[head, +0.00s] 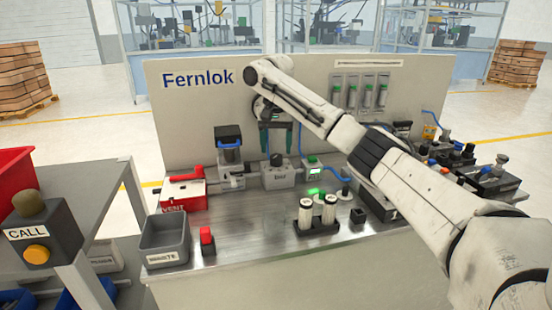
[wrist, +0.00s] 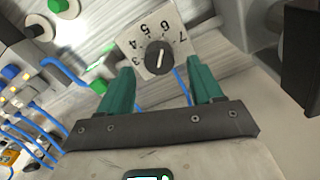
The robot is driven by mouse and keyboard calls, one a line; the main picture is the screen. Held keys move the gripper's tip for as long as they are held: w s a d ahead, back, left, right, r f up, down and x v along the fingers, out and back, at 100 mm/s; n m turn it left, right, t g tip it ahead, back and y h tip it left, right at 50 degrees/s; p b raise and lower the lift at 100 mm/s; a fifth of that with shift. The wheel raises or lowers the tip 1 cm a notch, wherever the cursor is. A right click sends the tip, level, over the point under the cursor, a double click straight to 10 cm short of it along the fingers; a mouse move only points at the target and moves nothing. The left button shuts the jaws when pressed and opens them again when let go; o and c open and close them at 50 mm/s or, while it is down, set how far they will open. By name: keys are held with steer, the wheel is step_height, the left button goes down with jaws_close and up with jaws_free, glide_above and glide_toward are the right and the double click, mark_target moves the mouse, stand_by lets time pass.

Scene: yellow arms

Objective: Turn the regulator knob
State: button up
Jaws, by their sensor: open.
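The regulator is a grey block (head: 281,178) marked "bar" on the bench, with a dark round knob (head: 277,160) on top. In the wrist view the knob (wrist: 159,57) sits on a pale plate with numbers 3 to 7. Its white line points roughly towards the 6, though which end is the pointer is hard to tell. My gripper (head: 277,150) points down just above the knob, its green fingers apart. In the wrist view the fingers (wrist: 160,70) frame the knob on both sides with clear gaps. Nothing is held.
A blue hose and a device with a green display (head: 313,172) stand close right of the regulator. A dark-topped unit (head: 228,150) and a red box (head: 184,190) are left. White cylinders (head: 317,212) and a grey bin (head: 164,240) stand in front. The backboard (head: 195,110) is behind.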

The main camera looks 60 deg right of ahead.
mark_target(276, 156)
steer(key=shift+f, duration=1.7)
steer(key=shift+c, duration=0.4)
steer(key=c, duration=1)
